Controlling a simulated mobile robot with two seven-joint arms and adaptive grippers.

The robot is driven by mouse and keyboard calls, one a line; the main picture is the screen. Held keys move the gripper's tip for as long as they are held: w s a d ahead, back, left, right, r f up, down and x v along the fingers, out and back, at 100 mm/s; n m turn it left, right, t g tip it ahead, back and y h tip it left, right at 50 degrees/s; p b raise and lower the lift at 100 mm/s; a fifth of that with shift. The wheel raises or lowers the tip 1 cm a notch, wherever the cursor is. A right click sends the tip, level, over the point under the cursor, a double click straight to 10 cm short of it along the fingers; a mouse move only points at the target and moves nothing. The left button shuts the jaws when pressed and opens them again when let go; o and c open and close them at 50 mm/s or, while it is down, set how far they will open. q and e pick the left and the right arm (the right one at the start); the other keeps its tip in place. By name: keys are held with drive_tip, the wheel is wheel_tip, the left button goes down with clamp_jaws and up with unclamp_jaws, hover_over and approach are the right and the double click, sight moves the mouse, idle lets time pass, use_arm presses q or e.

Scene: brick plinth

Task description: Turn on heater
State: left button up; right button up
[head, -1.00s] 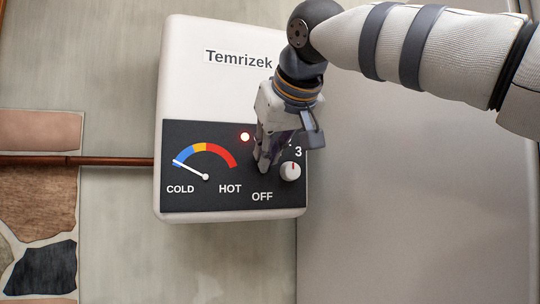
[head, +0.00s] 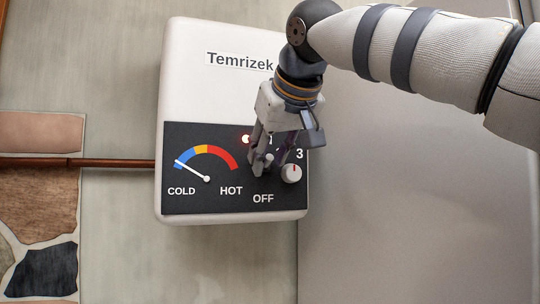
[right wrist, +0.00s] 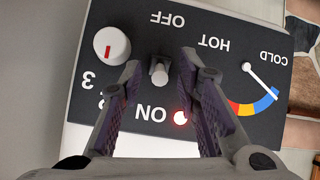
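The heater (head: 215,90) is a white box labelled Temrizek with a black front panel. Its small toggle switch (right wrist: 159,72) sits between the ON and OFF labels; its tip appears to lean to the ON side. The red lamp (head: 245,139) beside ON is lit. My right gripper (head: 264,172) is open at the panel, with one finger on each side of the switch and gaps visible in the right wrist view. It partly covers the ON label in the head view. My left gripper is not in view.
A white round dial (head: 291,173) with a red mark is just right of the switch. A gauge (head: 206,165) on the left has its needle toward COLD. A copper-coloured pipe (head: 120,163) meets the heater's left side. A plain grey surface (head: 410,220) fills the right.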

drive_tip(key=v, duration=1.2)
drive_tip(key=shift+w, duration=0.1)
